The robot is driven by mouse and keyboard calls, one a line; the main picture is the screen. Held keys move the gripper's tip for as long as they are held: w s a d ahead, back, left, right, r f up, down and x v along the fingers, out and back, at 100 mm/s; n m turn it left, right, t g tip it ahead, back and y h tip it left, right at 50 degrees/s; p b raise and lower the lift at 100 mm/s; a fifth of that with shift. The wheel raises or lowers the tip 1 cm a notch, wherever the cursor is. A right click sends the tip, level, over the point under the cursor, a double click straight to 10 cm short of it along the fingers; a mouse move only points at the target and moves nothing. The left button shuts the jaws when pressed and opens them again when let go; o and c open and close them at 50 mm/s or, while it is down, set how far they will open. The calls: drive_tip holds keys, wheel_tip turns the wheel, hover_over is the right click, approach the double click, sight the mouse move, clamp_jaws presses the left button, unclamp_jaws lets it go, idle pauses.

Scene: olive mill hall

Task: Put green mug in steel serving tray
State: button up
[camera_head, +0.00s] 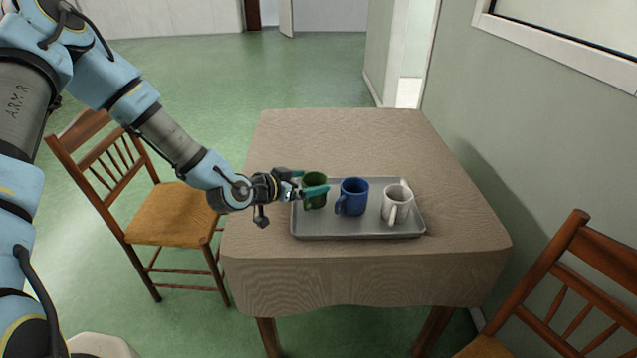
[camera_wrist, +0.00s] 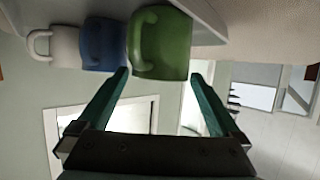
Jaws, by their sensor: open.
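The green mug (camera_head: 314,194) stands at the left end of the steel serving tray (camera_head: 362,233), upright as far as I can see. My gripper (camera_head: 313,184) reaches in from the left, with its teal fingers at the mug and partly covering it. In the wrist view the green mug (camera_wrist: 162,43) is just beyond and between the tips of the open fingers (camera_wrist: 158,78), its handle toward the left finger. The fingers look spread and not closed on it. The tray (camera_wrist: 212,18) also shows behind the mugs in the wrist view.
A blue mug (camera_head: 353,196) and a white mug (camera_head: 397,204) stand in the tray to the right of the green one. The tray rests on a cloth-covered table (camera_head: 350,135), clear at the back. Wooden chairs stand left (camera_head: 165,212) and right (camera_head: 580,285); a wall is on the right.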

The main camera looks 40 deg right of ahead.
drive_tip(key=b+v, duration=0.1)
drive_tip(key=v, duration=0.6)
